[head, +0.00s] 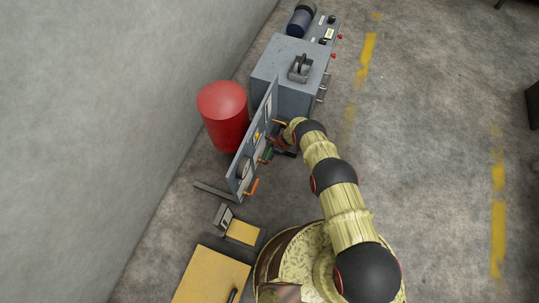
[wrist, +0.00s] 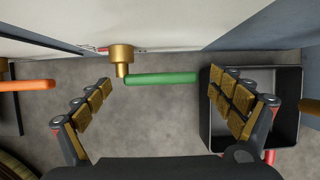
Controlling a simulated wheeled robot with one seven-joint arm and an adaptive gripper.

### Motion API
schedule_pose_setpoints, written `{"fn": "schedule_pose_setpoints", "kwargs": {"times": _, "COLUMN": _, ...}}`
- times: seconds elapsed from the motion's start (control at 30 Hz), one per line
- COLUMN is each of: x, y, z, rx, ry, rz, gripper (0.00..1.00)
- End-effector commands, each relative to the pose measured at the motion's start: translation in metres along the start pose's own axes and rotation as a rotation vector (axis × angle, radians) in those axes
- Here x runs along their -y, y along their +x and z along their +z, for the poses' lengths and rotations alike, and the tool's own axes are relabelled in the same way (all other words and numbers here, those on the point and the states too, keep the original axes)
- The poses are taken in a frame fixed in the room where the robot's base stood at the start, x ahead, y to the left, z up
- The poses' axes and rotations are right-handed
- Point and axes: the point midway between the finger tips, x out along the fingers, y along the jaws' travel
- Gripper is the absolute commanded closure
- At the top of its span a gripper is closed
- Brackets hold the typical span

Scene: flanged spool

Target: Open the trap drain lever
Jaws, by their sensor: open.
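A green lever (wrist: 160,79) sticks out sideways from a brass valve (wrist: 122,57) under the panel in the wrist view. It also shows as a small green bar beside the panel in the head view (head: 267,154). An orange lever is at the far left of the wrist view (wrist: 27,85) and at the panel's near end in the head view (head: 252,187). No readable label shows which is the trap drain lever. My gripper (wrist: 159,84) is open and empty, its fingers spread on either side of the green lever. The lever's right end nears the right finger; contact is unclear.
A black open tray (wrist: 290,135) lies below the right finger. The upright grey panel (head: 240,170) stands close to my arm, with a red tank (head: 222,105) behind it and a grey cabinet (head: 285,65) beyond. Floor to the right is clear.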

Motion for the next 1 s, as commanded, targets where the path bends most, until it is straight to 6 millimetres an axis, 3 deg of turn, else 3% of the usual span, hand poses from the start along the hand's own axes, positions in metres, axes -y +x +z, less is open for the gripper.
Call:
{"fn": "schedule_pose_setpoints", "kwargs": {"times": 0.33, "x": 0.0004, "y": 0.0030, "z": 0.0005, "rx": 0.000, "ry": 0.000, "rz": 0.000, "gripper": 0.07}}
{"fn": "schedule_pose_setpoints", "kwargs": {"times": 1.0, "x": 0.0017, "y": 0.0030, "z": 0.0004, "rx": 0.000, "ry": 0.000, "rz": -0.004, "gripper": 0.45}}
